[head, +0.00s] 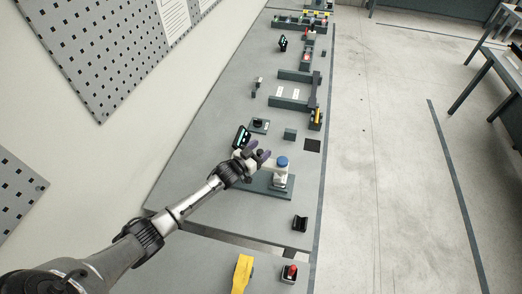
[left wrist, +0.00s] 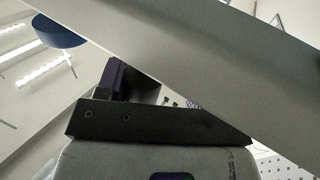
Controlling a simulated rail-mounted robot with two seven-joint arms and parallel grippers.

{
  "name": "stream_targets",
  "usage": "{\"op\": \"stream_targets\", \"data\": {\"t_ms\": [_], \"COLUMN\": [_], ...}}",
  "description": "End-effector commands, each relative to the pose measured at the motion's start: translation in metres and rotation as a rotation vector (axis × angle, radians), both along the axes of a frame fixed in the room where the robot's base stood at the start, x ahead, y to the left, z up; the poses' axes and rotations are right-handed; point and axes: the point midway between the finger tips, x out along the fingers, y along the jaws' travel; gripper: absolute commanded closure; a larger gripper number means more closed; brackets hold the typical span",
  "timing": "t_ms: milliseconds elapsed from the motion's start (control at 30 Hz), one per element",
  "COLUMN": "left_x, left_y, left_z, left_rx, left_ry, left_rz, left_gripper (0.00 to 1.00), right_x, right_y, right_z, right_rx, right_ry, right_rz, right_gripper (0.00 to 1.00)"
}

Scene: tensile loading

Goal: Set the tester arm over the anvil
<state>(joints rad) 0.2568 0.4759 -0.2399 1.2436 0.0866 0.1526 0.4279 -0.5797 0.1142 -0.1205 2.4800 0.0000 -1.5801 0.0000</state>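The tester is in the head view, with a blue round knob (head: 282,162) on a pale head (head: 281,176) above a dark base plate (head: 262,184). My left gripper (head: 261,151) is just left of the head, with its two dark fingertips apart. Whether a finger touches the tester is unclear. In the left wrist view a broad pale beam (left wrist: 200,62) crosses close in front of a dark finger (left wrist: 150,122), and a blue round part (left wrist: 60,32) is at upper left. The anvil cannot be made out under the head. My right gripper is out of view.
A small lit screen (head: 242,137) stands behind my gripper. A black holder (head: 300,223) lies nearer, with a yellow object (head: 243,272) and a red-topped device (head: 289,273) beyond a gap between benches. A dark frame (head: 290,103) stands farther back. The bench's left side is clear.

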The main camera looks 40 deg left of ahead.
Motion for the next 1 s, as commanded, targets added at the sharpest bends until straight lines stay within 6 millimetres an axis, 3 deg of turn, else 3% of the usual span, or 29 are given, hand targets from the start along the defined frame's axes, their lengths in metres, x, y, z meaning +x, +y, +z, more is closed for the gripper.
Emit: {"op": "stream_targets", "data": {"t_ms": [367, 1000], "left_x": [-0.006, -0.112], "left_y": [0.003, 0.012], "left_z": [0.001, -0.001], "left_rx": [0.001, -0.001], "left_ry": [-0.002, 0.001], "left_rz": [0.003, 0.001], "left_gripper": [0.46, 0.46], "right_x": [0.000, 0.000], "right_y": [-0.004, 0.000], "right_z": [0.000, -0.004], "right_rx": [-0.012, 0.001], "right_ry": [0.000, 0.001], "right_rz": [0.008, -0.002], "right_gripper": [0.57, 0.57]}}
